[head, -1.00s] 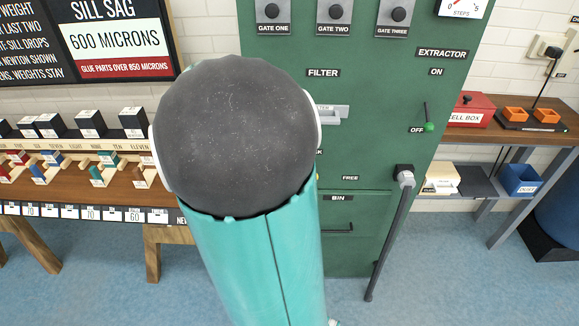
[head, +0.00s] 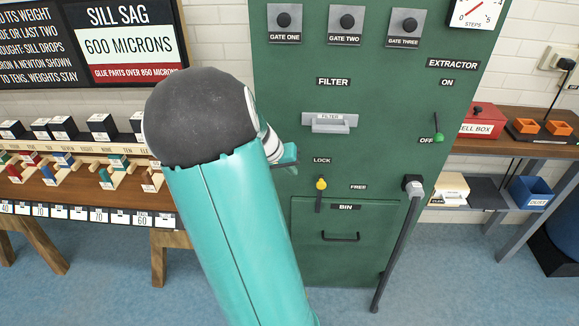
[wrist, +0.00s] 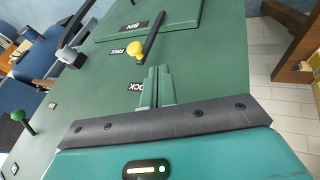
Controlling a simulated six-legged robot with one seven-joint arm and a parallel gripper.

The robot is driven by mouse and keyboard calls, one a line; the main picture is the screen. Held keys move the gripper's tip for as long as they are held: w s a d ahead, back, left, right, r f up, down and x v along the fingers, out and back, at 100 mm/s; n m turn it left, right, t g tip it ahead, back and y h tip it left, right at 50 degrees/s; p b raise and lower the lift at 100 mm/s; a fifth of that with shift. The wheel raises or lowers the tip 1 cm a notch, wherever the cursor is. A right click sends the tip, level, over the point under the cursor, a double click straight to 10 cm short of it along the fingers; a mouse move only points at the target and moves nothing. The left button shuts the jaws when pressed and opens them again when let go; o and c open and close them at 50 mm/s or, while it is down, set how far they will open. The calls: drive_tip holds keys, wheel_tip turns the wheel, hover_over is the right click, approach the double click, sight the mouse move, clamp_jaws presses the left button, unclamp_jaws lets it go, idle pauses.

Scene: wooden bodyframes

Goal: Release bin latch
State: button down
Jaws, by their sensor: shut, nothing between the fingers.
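The bin latch (head: 319,196) is a dark bar with a yellow knob at its top end, on the green cabinet front. It stands upright below the LOCK label, with the FREE label to its right. In the wrist view the yellow knob (wrist: 134,50) is just beyond my fingertips, with a small gap showing. My gripper (head: 292,160) is shut and empty, up and left of the knob; its closed fingers also show in the wrist view (wrist: 156,85). The bin door (head: 345,265), with a dark handle, is flush below the latch.
The filter handle (head: 330,123) juts out above the latch. A grey lever (head: 398,245) runs down the cabinet's right side, and the green-knobbed extractor switch (head: 438,137) is at OFF. A bench (head: 100,195) with small blocks stands left.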

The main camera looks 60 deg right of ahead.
drive_tip(key=s+d+f, duration=0.4)
drive_tip(key=f, duration=0.2)
drive_tip(key=shift+s+d, duration=0.25)
drive_tip(key=shift+s, duration=0.1)
